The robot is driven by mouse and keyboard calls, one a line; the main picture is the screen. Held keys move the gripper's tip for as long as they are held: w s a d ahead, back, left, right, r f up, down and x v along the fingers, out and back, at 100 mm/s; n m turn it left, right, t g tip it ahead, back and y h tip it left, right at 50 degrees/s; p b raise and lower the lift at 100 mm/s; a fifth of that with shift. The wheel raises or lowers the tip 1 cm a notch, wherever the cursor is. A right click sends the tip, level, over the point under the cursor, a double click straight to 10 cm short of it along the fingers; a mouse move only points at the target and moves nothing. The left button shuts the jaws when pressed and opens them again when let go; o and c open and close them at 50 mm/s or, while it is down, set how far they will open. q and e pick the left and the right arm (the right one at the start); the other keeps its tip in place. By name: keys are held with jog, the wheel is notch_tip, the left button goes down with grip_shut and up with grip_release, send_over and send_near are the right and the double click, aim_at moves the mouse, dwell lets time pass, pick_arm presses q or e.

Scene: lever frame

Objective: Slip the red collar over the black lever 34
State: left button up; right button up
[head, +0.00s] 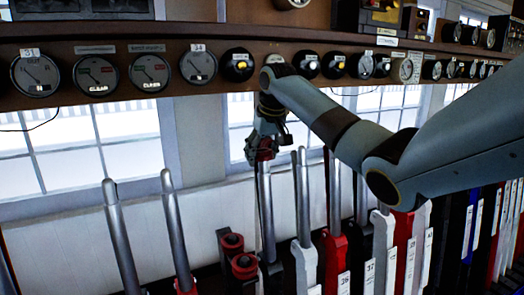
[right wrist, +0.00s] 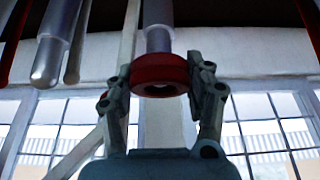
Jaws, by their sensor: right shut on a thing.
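My right gripper (head: 262,150) is shut on the red collar (head: 267,146) at the top of a steel-handled lever (head: 266,205). This lever's lower part looks black; its number is not readable. The right wrist view shows the red collar (right wrist: 160,72) between the two fingers of my right gripper (right wrist: 163,85), with its opening toward the camera. The lever shaft (right wrist: 158,22) is in line with the collar and meets its far side. The tip is hidden, so I cannot tell how far the collar is around it. My left gripper is not in view.
Bare steel levers stand close by, one to the left (head: 175,230) and one to the right (head: 302,195). Two red ring-topped pieces (head: 232,240) (head: 245,265) sit low at the left. A shelf (head: 130,32) with dials and knobs runs above. Windows are behind.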

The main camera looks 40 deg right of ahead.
jog(key=shift+f, duration=0.3)
jog(key=shift+s+f, duration=0.15)
jog(key=shift+f, duration=0.55)
jog(key=shift+f, duration=0.15)
jog(key=o, duration=1.2)
jog(key=shift+c, duration=0.2)
jog(key=shift+o, duration=0.3)
jog(key=shift+o, duration=0.6)
